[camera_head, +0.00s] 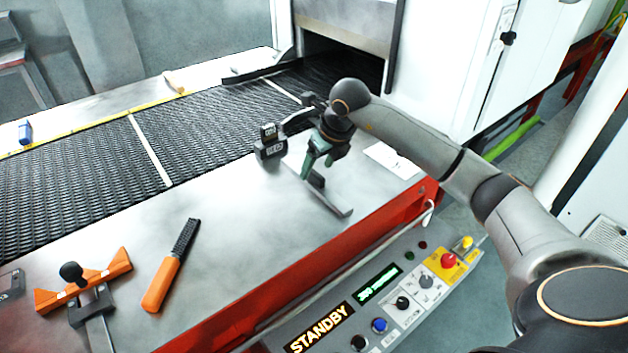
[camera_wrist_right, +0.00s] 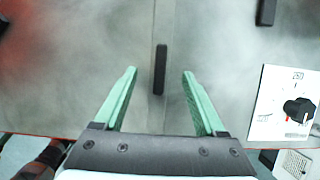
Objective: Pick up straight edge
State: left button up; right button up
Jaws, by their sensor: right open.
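The straight edge is a thin grey metal strip (camera_head: 333,205) with a dark block-shaped grip, lying on the steel table beside the mesh belt. In the right wrist view its dark grip (camera_wrist_right: 160,70) stands upright in the picture, between and slightly beyond the fingertips. My right gripper (camera_head: 316,160) has green fingers and is above the strip, close to the grip. In the wrist view the right gripper (camera_wrist_right: 159,72) is open, with clear gaps on both sides of the grip. The fingers partly hide the strip in the head view. My left gripper is not in view.
A black labelled block (camera_head: 270,148) stands left of the right gripper. An orange-handled tool (camera_head: 166,278) and an orange bar with a black knob (camera_head: 85,285) lie front left. The control panel (camera_head: 400,290) is below the red edge.

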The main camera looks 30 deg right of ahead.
aim_at(315, 172)
jog(key=x, duration=0.4)
jog(key=shift+f+p, duration=0.25)
jog(key=shift+p, duration=0.1)
jog(key=shift+c, duration=0.3)
grip_shut()
jog(key=shift+r, duration=0.15)
dwell(0.6)
